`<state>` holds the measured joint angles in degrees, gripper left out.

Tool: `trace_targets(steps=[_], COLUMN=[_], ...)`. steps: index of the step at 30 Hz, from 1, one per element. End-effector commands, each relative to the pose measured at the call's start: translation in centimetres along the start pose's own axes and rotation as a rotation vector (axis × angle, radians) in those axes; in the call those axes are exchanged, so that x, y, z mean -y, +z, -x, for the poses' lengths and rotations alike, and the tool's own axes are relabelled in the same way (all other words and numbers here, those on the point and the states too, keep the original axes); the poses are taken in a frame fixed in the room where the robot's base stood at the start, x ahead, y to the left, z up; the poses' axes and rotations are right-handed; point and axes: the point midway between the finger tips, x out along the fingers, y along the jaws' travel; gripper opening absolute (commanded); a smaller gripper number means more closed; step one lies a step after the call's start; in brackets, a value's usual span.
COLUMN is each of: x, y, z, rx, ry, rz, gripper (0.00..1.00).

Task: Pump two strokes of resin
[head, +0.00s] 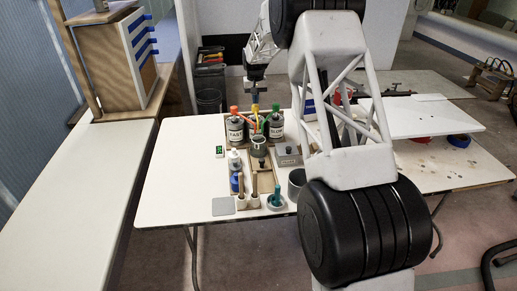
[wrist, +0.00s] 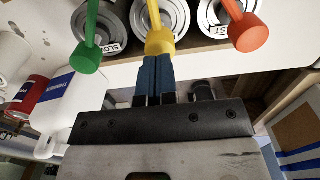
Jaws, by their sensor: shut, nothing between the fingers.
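Three pump containers stand in a row at the back of the white table. The left one has an orange-red pump head (head: 234,110) and a FAST label. The right one has a green pump head (head: 276,108) and a SLOW label. Between them is the yellow pump head (wrist: 160,43); its container's label is not readable. My gripper (head: 255,101) points down over the yellow pump. In the wrist view its blue fingers (wrist: 157,62) are shut together, empty, right at the yellow head; I cannot tell whether they touch. A grey cup (head: 259,144) stands in front of the middle container.
A small green display (head: 220,152) sits left of the containers. White and blue bottles (head: 236,182), brushes in a holder (head: 254,188) and a grey box (head: 288,156) stand nearby. The table's left part (head: 180,170) is clear. My arm hides part of the right side.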

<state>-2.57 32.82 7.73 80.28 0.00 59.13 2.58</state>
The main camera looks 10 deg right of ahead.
Motion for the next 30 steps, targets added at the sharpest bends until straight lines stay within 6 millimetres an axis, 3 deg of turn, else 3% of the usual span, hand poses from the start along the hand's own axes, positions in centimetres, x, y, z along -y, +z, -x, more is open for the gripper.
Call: trace_targets(steps=[30], x=[0.0], y=[0.0], z=[-2.6], rx=[0.001], ry=[0.000], rz=[0.000], gripper=[0.00])
